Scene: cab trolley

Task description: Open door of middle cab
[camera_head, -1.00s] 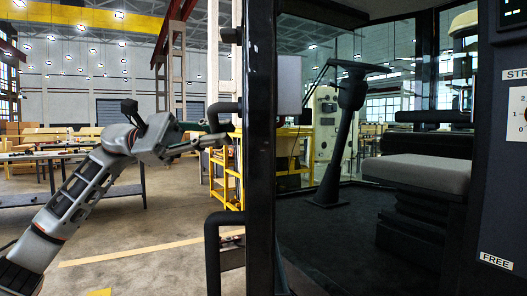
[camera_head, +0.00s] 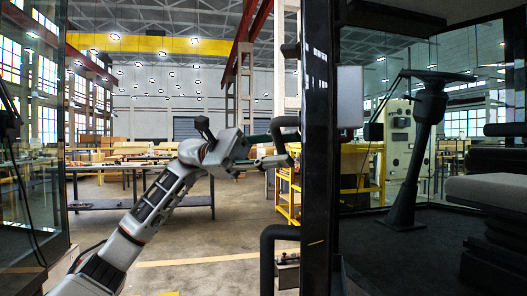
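The cab's open doorway fills the right side. Its dark upright edge (camera_head: 318,190) stands right of the picture's middle. A black bent handle (camera_head: 285,123) sticks out to the left of that edge, and a second black handle (camera_head: 268,255) sits lower down. My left gripper (camera_head: 274,150) comes in from the left at the upper handle. Its two fingers show apart, with their tips close to the lower end of that handle. I cannot tell whether they touch it. My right gripper is out of view.
Inside the cab are a steering column (camera_head: 413,165) and a seat (camera_head: 488,190). A glass panel with a dark frame (camera_head: 58,130) stands at the far left. Tables (camera_head: 110,204) and a yellow rack (camera_head: 290,195) stand behind. Bare floor lies between.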

